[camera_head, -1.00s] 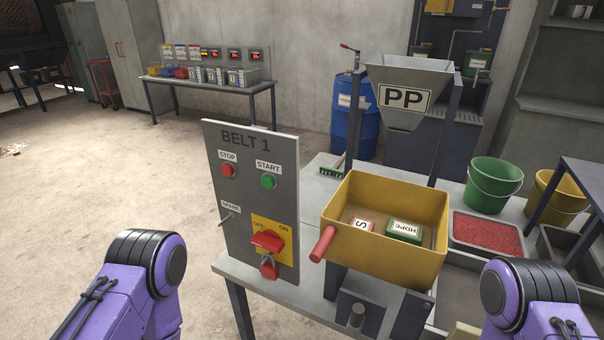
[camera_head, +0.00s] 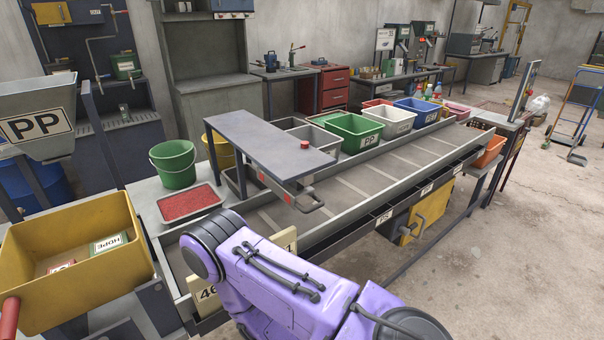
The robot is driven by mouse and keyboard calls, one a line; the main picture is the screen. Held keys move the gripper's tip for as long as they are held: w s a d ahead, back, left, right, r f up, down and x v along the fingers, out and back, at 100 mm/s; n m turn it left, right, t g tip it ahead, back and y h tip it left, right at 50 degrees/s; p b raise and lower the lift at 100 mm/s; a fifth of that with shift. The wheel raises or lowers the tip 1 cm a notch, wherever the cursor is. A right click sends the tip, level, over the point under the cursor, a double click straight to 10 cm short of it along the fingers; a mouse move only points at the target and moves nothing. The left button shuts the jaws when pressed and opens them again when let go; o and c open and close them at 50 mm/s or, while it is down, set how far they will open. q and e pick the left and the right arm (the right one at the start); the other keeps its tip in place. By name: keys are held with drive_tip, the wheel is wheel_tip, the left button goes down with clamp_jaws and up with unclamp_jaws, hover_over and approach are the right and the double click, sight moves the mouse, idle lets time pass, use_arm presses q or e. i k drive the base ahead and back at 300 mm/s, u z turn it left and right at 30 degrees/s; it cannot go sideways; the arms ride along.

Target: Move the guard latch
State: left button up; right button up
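A flat grey guard-like cover (camera_head: 262,138) stands on legs over the conveyor belt in the middle of the head view. A red knob (camera_head: 304,145) sits on its top. A dark looped handle (camera_head: 310,197) sticks out below its right end, next to small red marks. This may be the guard latch, but I cannot tell for sure. One purple arm of mine crosses the lower middle, in front of the near conveyor edge. Neither gripper shows in the view.
A yellow hopper (camera_head: 76,262) holding labelled blocks is at left. A green bucket (camera_head: 174,164) and a tray of red granules (camera_head: 189,204) stand beside the cover. Sorting bins, including a green PP bin (camera_head: 347,134), line the belt's far side. Open floor lies at right.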

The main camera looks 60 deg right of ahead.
sight(405, 232)
drive_tip(key=u, duration=0.1)
drive_tip(key=k, duration=0.25)
drive_tip(key=u, duration=1.5)
drive_tip(key=i, duration=0.6)
drive_tip(key=z, duration=4.25)
drive_tip(key=i, duration=0.45)
drive_tip(key=u, duration=0.05)
drive_tip(key=k, duration=0.25)
drive_tip(key=z, duration=0.75)
